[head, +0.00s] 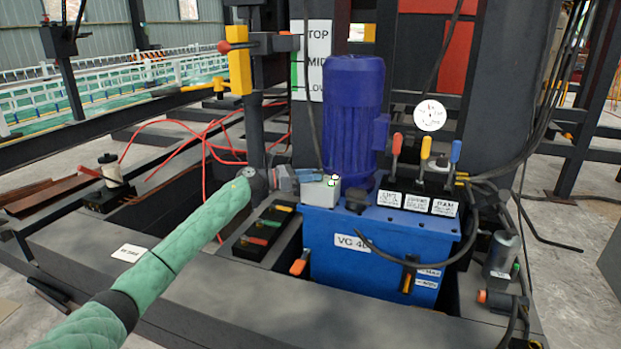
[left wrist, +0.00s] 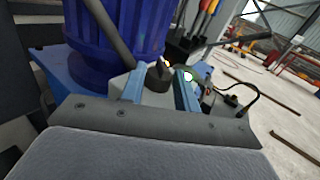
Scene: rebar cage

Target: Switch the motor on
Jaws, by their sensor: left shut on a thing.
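The blue ribbed motor (head: 353,105) stands upright on a blue power unit (head: 345,230). A small light-grey switch box (head: 322,194) sits at the motor's left foot. In the left wrist view the box carries a black knob (left wrist: 158,76) and a bright green spot, which looks like a lamp (left wrist: 188,76). My left gripper (head: 312,176) reaches the box from the left in its green sleeve. In the left wrist view its blue fingers (left wrist: 158,90) stand on both sides of the knob and are shut on it. The knob's lower part is hidden. My right gripper is in neither view.
Three levers with red, yellow and blue handles (head: 426,150) and a round gauge (head: 430,115) stand right of the motor. A dark cable hangs beside the motor. Black hoses (head: 470,225) loop at the right. Red hoses (head: 205,150) lie behind my left arm.

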